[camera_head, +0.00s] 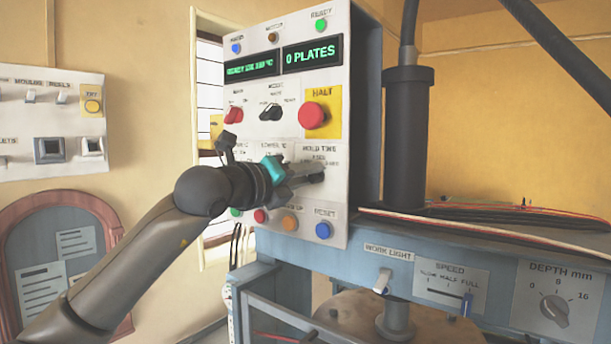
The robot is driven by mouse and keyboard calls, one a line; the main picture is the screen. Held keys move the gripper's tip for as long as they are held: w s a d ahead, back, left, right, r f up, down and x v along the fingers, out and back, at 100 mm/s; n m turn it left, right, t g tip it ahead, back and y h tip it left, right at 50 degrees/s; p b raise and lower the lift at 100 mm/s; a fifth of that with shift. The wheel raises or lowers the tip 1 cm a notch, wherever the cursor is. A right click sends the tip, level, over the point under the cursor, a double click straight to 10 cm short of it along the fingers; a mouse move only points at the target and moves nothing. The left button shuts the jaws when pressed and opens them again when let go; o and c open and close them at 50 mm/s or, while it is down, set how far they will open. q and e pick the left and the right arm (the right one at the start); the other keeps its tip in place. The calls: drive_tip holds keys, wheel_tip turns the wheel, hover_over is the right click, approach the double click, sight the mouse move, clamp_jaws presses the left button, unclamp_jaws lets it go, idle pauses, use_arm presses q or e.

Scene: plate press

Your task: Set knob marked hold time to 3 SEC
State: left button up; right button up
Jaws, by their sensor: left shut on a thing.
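The hold time label (319,149) is on the lower right of the white control panel (345,205). The knob under it is mostly hidden behind my left gripper (318,172). My left arm comes in from the left, and the gripper's fingers reach to the knob and are shut on it. The knob's pointer direction and the 3 SEC mark cannot be read. My right gripper is not in view.
A red HALT button (312,115) sits just above the hold time label. A blue RESET button (323,230) and an orange button (290,222) are below the gripper. A blue press beam (460,255) with a depth knob (554,310) extends right.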

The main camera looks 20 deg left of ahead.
use_arm(q)
clamp_jaws()
drive_tip(key=shift+d+r+m+b, duration=0.1)
drive_tip(key=shift+m+b, duration=1.35)
drive_tip(key=shift+m, duration=0.7)
drive_tip(key=shift+d+r+m+b, duration=0.1)
drive_tip(key=shift+m+b, duration=1.35)
drive_tip(key=shift+m, duration=0.7)
drive_tip(key=shift+s, duration=0.1)
drive_tip(key=o, duration=0.7)
unclamp_jaws()
drive_tip(key=shift+s+a, duration=0.1)
